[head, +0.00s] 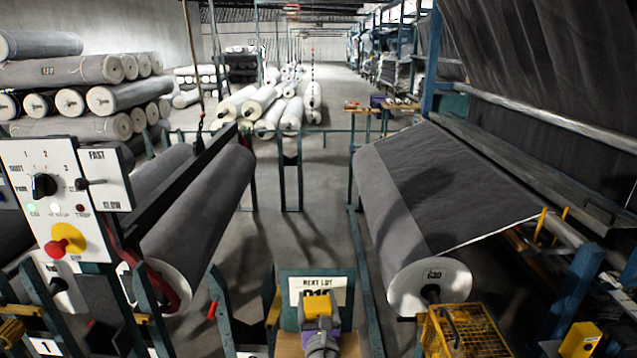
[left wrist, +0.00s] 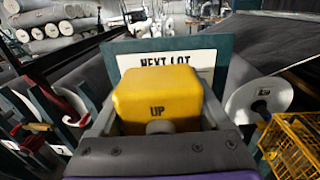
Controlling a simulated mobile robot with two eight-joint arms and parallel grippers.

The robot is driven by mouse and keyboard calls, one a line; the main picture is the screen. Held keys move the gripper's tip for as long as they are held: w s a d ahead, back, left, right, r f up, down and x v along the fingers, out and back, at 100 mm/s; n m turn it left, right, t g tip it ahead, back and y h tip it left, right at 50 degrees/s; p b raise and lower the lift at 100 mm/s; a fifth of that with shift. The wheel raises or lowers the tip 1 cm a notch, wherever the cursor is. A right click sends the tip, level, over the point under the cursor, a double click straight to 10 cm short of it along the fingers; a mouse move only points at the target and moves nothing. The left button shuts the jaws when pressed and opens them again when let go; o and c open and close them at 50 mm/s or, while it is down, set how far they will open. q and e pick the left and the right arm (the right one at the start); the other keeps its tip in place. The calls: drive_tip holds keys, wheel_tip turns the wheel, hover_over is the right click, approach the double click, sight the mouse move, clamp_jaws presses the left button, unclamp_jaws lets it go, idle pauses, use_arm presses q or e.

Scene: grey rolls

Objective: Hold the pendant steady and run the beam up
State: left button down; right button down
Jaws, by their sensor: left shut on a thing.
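The yellow pendant (head: 318,303), a block marked UP, sits low in the middle of the head view. It fills the middle of the left wrist view (left wrist: 157,100). My left gripper (head: 320,325), with purple and grey parts, is shut on it, with grey jaw parts on either side. The pendant's lower part is hidden by the gripper. A long dark beam (head: 190,178) slants above a grey roll (head: 205,205) at the left, below a hanging line with a hook. I cannot tell whether beam and roll touch. My right gripper is not in view.
A NEXT LOT sign (head: 317,287) stands right behind the pendant. A control panel (head: 62,200) with a red knob is at the left. A large roll marked 630 (head: 430,285) and a yellow wire basket (head: 465,332) are at the right. Open floor (head: 310,195) lies beyond.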

use_arm(q)
unclamp_jaws()
drive_tip(key=s+d, duration=0.1)
drive_tip(key=s, duration=1.1)
drive_tip(key=s+a+f+n+g+y, duration=0.2)
drive_tip(key=a+n+g, duration=0.1)
drive_tip(key=a+n, duration=0.5)
drive_tip(key=s+a+f+n+g+y, duration=0.15)
drive_tip(key=a+n+g, duration=0.25)
drive_tip(key=a+n, duration=0.4)
drive_tip(key=s+a+f+n+g+h, duration=0.2)
drive_tip(key=s+n+g+h, duration=0.2)
drive_tip(key=s+n, duration=1)
drive_tip(key=n+h, duration=0.1)
drive_tip(key=n, duration=0.4)
drive_tip(key=shift+s+a+f+g, duration=0.15)
drive_tip(key=shift+s+f+g, duration=0.15)
drive_tip(key=shift+f, duration=0.05)
